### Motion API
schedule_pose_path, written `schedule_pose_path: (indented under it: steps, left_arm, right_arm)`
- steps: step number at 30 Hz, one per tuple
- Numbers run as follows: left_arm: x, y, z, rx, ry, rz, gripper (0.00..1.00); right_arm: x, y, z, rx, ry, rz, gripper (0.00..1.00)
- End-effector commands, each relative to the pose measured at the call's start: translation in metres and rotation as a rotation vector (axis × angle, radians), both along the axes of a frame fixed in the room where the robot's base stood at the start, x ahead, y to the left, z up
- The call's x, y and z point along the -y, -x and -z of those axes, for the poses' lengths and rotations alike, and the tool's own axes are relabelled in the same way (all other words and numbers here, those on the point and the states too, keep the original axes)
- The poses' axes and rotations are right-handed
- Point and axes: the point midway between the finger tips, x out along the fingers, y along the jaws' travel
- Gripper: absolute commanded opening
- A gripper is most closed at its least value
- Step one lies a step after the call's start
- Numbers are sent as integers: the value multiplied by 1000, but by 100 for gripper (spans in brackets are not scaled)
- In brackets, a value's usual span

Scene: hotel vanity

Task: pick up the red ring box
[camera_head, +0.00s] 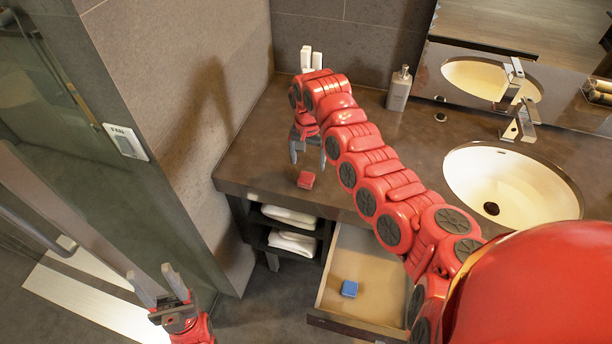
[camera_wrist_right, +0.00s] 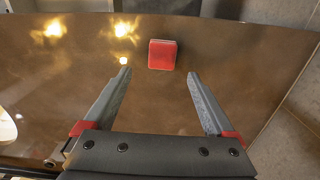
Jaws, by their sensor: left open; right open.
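The red ring box (camera_head: 306,180) sits on the brown vanity counter near its front left edge. It also shows in the right wrist view (camera_wrist_right: 162,54), just beyond and between the fingertips. My right gripper (camera_head: 308,158) is open and empty above the counter, a little behind the box in the head view; its fingers point down and do not appear to touch the box. It also fills the lower part of the wrist view (camera_wrist_right: 158,75). My left gripper (camera_head: 160,284) is open and empty at the lower left, away from the counter.
A drawer (camera_head: 338,262) stands open below the counter with a blue box (camera_head: 349,288) in it. Folded white towels (camera_head: 290,242) lie on shelves beside it. A sink (camera_head: 500,185) with a faucet (camera_head: 521,122) is at right. A soap bottle (camera_head: 399,90) stands near the back wall.

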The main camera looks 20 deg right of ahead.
Motion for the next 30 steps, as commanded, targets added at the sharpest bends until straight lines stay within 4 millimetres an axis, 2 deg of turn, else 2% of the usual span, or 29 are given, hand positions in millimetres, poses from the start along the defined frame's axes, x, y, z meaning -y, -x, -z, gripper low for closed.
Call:
schedule_pose_path:
  steps: [1, 7, 11, 16, 18, 21, 29, 30]
  left_arm:
    - [0, 0, -6, -1, 0, 0, 50]
    - [0, 0, -10, -1, 0, 0, 50]
    - [0, 0, -19, -1, 0, 0, 50]
    - [0, 0, -31, -1, 0, 0, 50]
    - [0, 0, -30, -1, 0, 0, 50]
    - [0, 0, -31, -1, 0, 0, 50]
    - [0, 0, -31, -1, 0, 0, 50]
    - [0, 0, -31, -1, 0, 0, 50]
  right_arm:
    - [0, 0, 3, 0, 1, 0, 90]
    - [0, -1, 17, 3, 1, 0, 90]
    - [-1, -1, 24, 0, 3, -2, 90]
    - [-2, -3, 45, 3, 2, -2, 90]
    - [-2, -2, 58, -1, 1, -3, 90]
    - [-2, -3, 66, 4, 2, 0, 90]
    - [-1, -3, 69, 6, 1, 1, 90]
    - [-1, -4, 69, 6, 1, 1, 85]
